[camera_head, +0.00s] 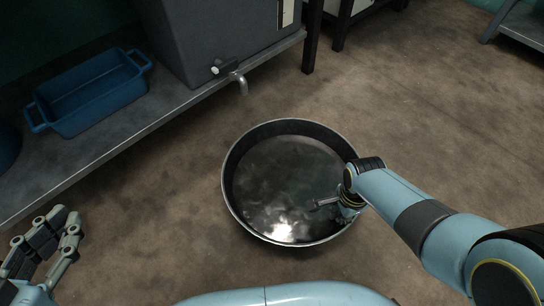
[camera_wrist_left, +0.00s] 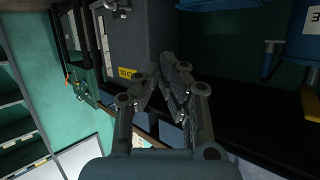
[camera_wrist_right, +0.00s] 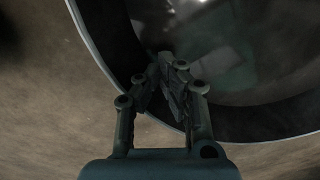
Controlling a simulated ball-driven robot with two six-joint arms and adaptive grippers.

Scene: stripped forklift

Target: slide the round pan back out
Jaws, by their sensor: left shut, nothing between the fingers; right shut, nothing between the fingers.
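The round pan (camera_head: 285,170) is dark and shiny inside with a pale metal rim, and stands on the floor in the middle of the head view. My right gripper (camera_head: 318,204) reaches over the pan's near right rim. In the right wrist view, my right gripper (camera_wrist_right: 168,68) is shut and empty, its fingertips in front of the pan's dark inner wall (camera_wrist_right: 250,122). Whether it touches the pan I cannot tell. My left gripper (camera_head: 68,228) is at the lower left of the head view, far from the pan. It is shut and empty in the left wrist view (camera_wrist_left: 165,68).
A grey shelf (camera_head: 110,150) runs along the left, with a blue tub (camera_head: 92,98) and a dark grey tank (camera_head: 205,40) on it. The tank's tap (camera_head: 240,84) overhangs the floor behind the pan. Dark legs (camera_head: 312,45) stand at the back. Floor right of the pan is clear.

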